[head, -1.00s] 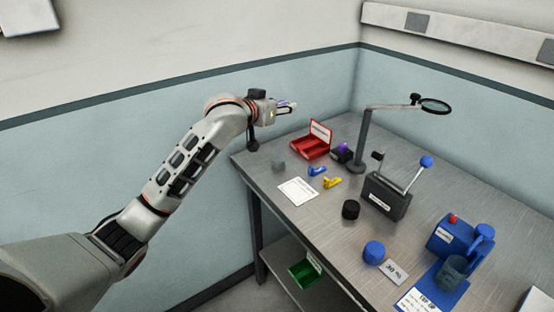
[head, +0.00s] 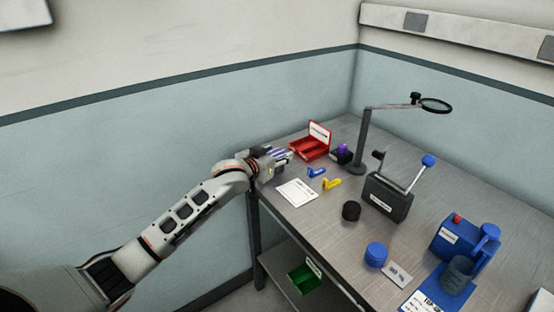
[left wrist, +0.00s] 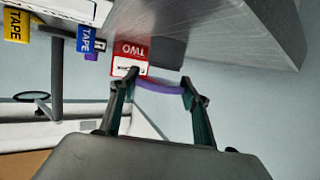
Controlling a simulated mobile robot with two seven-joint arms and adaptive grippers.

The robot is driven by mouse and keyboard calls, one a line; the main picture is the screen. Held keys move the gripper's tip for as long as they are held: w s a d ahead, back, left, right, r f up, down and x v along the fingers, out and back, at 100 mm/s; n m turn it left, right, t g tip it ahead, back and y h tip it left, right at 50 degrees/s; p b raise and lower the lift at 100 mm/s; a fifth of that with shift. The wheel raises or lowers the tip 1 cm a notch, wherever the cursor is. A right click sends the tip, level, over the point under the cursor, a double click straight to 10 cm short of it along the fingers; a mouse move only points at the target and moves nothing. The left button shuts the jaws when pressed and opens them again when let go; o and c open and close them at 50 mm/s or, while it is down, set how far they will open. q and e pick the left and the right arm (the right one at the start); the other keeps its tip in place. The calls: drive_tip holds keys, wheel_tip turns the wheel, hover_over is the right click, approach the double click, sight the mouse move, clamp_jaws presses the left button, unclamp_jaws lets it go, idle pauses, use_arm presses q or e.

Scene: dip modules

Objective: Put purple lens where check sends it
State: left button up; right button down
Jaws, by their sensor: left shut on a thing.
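My left gripper (head: 282,154) is shut on the purple lens (left wrist: 160,88), a curved purple piece between the fingertips in the left wrist view. It is above the table's far left end, just left of the red open box (head: 309,147). Purple also shows at the fingertips in the head view. The red box, with a white label reading TWO, also shows upside down in the left wrist view (left wrist: 130,57). A dark holder (head: 341,157) with a purple top stands right of the red box. My right gripper is in neither view.
Blue (head: 317,171) and yellow (head: 331,184) tape pieces and a white sheet (head: 296,192) lie nearby. A magnifier stand (head: 361,140) and a dark lever box (head: 387,195) stand further right. A green bin (head: 304,277) sits on the lower shelf.

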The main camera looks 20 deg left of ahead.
use_arm(q)
drive_tip(key=shift+f, duration=0.75)
drive_tip(key=shift+r, duration=0.1)
drive_tip(key=o, duration=1)
drive_tip(key=shift+f, duration=0.2)
drive_tip(key=shift+r, duration=0.1)
